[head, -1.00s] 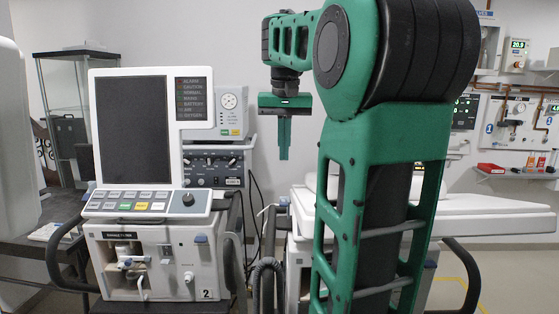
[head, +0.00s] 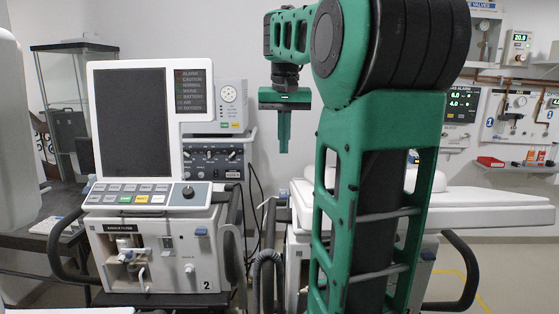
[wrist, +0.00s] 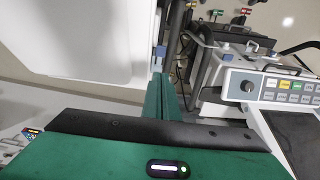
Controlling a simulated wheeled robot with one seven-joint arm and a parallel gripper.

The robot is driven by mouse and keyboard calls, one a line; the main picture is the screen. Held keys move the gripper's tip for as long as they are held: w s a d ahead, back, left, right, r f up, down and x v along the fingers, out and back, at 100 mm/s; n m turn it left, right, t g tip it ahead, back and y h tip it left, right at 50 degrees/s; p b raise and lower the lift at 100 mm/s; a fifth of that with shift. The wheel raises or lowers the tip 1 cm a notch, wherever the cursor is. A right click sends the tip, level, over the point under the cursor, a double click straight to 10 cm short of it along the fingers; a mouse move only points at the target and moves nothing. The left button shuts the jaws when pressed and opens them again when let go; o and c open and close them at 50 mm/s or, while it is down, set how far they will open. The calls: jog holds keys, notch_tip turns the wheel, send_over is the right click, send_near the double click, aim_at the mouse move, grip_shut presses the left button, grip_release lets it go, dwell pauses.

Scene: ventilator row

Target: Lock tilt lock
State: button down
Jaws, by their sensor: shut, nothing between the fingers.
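My gripper (head: 284,148) hangs fingers down from my green arm, in the gap right of the ventilator (head: 150,250) and in front of the wall. Its fingers are together with nothing between them, and they touch nothing I can make out. In the wrist view the green fingers (wrist: 160,92) reach up past a white housing. The ventilator has a large dark screen (head: 134,122) and a sloped key panel (head: 140,196) with a black knob. A small blue part (head: 201,232) is on its front. I cannot tell which part is the tilt lock.
A second white unit (head: 480,209) stands right of my gripper, partly hidden by my arm. Dark bumper handles (head: 465,262) and hoses (head: 262,270) crowd the lower area. Wall gas panels (head: 510,115) and a small shelf are at the far right. Free air surrounds my gripper.

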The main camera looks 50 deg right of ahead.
send_near(283, 196)
jog(key=f, duration=0.1)
jog(key=d+f, duration=0.1)
jog(key=f, duration=0.1)
jog(key=w+f, duration=0.1)
jog(key=f, duration=0.1)
jog(key=shift+d, duration=0.15)
jog(key=shift+f, duration=0.35)
jog(key=shift+s+a+f, duration=0.2)
jog(key=shift+a+f, duration=0.15)
jog(key=shift+f, duration=0.1)
jog(key=shift+r, duration=0.15)
jog(key=shift+r, duration=0.7)
